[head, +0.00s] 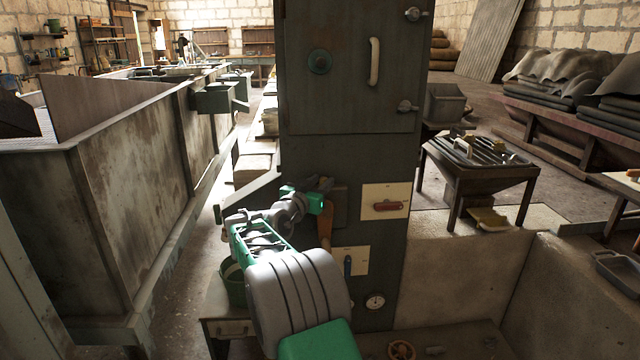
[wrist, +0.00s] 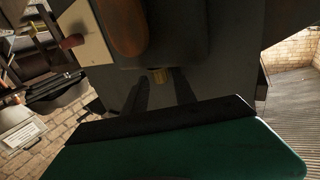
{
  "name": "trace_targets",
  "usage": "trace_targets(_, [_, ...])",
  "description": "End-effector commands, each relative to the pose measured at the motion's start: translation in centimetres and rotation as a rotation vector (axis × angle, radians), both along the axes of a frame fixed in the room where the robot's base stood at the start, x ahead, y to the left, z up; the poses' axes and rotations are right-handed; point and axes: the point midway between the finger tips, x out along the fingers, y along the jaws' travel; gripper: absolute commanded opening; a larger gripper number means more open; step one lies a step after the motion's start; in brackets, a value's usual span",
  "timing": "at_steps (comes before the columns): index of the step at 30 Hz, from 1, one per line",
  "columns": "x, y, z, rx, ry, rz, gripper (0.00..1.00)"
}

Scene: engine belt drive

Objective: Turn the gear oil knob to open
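The dark cabinet (head: 350,160) stands in front of me. No label that I can read marks the gear oil knob. In the wrist view a small brass-coloured piece (wrist: 160,76) on the dark cabinet face shows between my gripper's (wrist: 159,88) two dark fingers; I cannot tell whether it is the knob or whether they touch it. The fingers are apart and hold nothing visible. In the head view my gripper is at the cabinet's left side, and my arm hides part of the face there. An orange-brown lever (head: 326,225) is close by, also in the wrist view (wrist: 125,25).
A rusty tank (head: 130,190) stands left.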

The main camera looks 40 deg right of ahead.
Motion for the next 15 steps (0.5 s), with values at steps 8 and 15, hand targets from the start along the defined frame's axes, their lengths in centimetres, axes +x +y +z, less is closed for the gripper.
trace_targets(8, [0.19, 0.11, 0.16, -0.001, -0.005, 0.006, 0.42])
trace_targets(15, [-0.02, -0.02, 0.87, -0.002, -0.006, 0.047, 0.42])
